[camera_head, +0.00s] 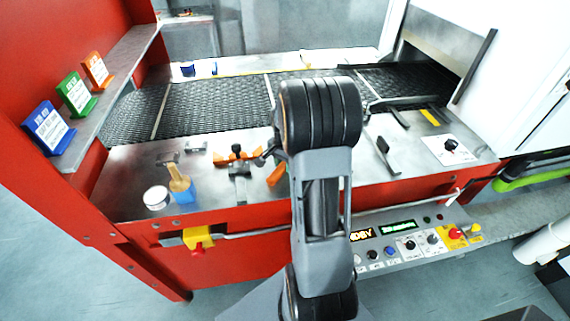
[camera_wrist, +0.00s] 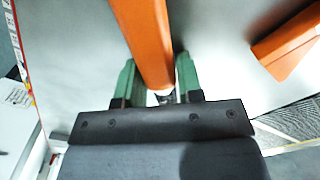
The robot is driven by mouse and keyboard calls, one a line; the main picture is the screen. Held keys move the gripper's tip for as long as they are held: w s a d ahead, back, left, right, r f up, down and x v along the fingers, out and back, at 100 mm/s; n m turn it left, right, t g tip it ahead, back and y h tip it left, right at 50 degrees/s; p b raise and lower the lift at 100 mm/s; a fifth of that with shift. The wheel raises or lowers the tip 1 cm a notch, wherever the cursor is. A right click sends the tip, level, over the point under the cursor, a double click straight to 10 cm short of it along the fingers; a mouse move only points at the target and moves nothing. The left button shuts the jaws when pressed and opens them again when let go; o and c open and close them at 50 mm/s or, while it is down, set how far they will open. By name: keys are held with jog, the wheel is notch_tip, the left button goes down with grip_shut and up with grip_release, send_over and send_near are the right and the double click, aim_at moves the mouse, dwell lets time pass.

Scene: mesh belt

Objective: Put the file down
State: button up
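In the wrist view, my gripper (camera_wrist: 160,82) has two green fingers, one on each side of a long orange bar (camera_wrist: 152,40). The fingers appear to press on it, and I take this bar for the file. Its far end runs out of the top of the picture. Its near end, by the gripper's palm, shows a small pale tip. In the head view my arm hides the gripper, and I cannot make out the file there for certain.
A second orange piece (camera_wrist: 285,45) is at right in the wrist view. The steel ledge (camera_head: 120,190) holds a blue cup with a brush (camera_head: 182,188), a white round tin (camera_head: 156,198) and a dark bracket (camera_head: 388,155). The mesh belt (camera_head: 215,105) lies behind; a control panel (camera_head: 410,245) is in front.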

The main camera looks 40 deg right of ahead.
jog(key=o, duration=0.3)
jog(key=shift+s+a+f, duration=0.1)
jog(key=shift+f, duration=0.2)
jog(key=shift+o, duration=0.2)
jog(key=shift+f, duration=0.1)
jog(key=shift+s, duration=0.1)
notch_tip(320, 180, up, 12)
jog(key=s+a+r+n+t, duration=0.1)
jog(key=s+a+n+t, duration=0.1)
jog(key=s+a+n, duration=0.3)
jog(key=s+a+r+n+t, duration=0.1)
jog(key=s+a+n, duration=0.5)
jog(key=a, duration=0.8)
jog(key=n+t, duration=0.1)
jog(key=n, duration=0.2)
jog(key=shift+s+r, duration=0.25)
jog(key=shift+r, duration=0.1)
